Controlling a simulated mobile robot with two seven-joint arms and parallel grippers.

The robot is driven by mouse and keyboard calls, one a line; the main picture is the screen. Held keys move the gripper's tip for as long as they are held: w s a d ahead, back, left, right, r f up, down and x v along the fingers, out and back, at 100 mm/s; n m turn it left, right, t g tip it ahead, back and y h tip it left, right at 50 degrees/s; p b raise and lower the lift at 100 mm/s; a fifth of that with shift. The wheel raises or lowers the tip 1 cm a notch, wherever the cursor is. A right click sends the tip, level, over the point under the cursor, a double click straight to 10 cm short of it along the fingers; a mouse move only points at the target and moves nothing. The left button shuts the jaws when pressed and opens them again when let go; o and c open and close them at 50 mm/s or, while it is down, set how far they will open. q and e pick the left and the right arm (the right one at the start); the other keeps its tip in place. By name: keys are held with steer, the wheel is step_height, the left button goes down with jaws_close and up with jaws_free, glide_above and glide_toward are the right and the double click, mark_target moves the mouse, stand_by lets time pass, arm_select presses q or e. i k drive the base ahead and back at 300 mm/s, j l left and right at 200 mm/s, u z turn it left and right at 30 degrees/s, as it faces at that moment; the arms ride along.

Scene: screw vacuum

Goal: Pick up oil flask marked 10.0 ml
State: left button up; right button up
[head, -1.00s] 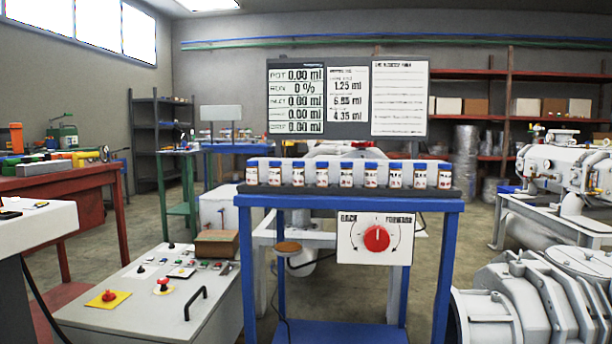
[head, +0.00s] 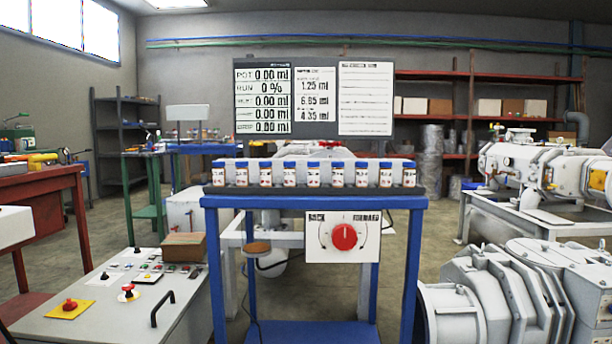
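Several small oil flasks (head: 313,175) with blue caps and white labels stand upright in a row on a dark rack (head: 316,190). The rack is on top of a blue stand (head: 412,262). The label writing is too small to read, so I cannot tell which flask is marked 10.0 ml. Neither of my grippers shows in the head view.
A white panel with a red BACK/FORWARD knob (head: 344,237) hangs on the stand's front. A control desk (head: 110,300) is at the lower left, and large grey machinery (head: 500,300) at the lower right. Display boards (head: 315,98) rise behind the flasks. Some floor shows between them.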

mark_target(385, 167)
steer(key=j+z, duration=0.5)
steer(key=j, duration=0.65)
steer(key=i+l+u, duration=0.1)
steer(key=l, duration=0.35)
steer(key=i+l+u, duration=0.1)
steer(key=i+l, duration=0.15)
steer(key=l, duration=0.2)
steer(key=i+l+u, duration=0.1)
steer(key=l, duration=0.4)
steer(key=i+l+u, duration=0.1)
steer(key=l, duration=0.4)
steer(key=i+l+u, duration=0.1)
steer(key=l, duration=0.35)
